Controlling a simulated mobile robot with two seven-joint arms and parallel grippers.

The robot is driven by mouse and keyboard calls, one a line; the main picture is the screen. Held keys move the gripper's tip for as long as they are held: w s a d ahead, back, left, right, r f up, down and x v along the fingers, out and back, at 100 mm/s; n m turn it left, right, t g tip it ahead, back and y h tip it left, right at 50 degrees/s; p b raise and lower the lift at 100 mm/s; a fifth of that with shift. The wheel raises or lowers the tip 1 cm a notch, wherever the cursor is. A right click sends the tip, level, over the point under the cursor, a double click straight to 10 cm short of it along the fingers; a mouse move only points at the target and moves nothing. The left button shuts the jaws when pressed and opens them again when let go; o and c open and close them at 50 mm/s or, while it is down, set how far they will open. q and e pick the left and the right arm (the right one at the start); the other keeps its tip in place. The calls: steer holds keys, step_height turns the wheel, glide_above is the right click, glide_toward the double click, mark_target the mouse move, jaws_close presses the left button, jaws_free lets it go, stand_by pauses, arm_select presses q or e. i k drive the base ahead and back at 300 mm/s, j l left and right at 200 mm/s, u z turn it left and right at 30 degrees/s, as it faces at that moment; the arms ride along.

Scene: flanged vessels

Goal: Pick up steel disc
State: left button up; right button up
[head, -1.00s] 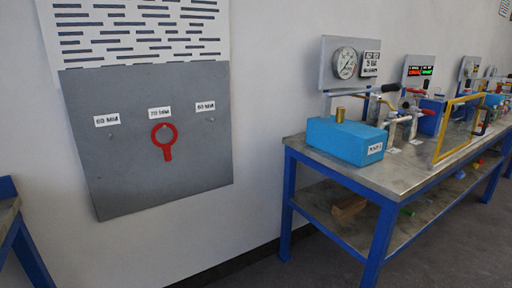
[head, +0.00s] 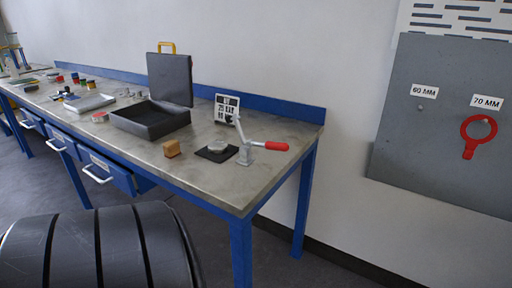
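A small round grey metal disc (head: 217,146) lies on a dark square pad (head: 216,154) near the right end of the steel-topped workbench (head: 205,178). It looks like the steel disc, though it is small in the head view. A toggle clamp (head: 246,150) with a red-tipped handle stands just right of the pad. Neither of my grippers is in view.
A wooden block (head: 172,148) and an open dark case (head: 150,118) sit left of the pad. A small sign (head: 226,108) stands behind it. Open drawers (head: 108,172) jut from the bench front. A grey wall panel (head: 440,140) holds a red ring tool (head: 477,137).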

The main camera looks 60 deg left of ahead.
mark_target(216, 147)
steer(key=u, duration=1.85)
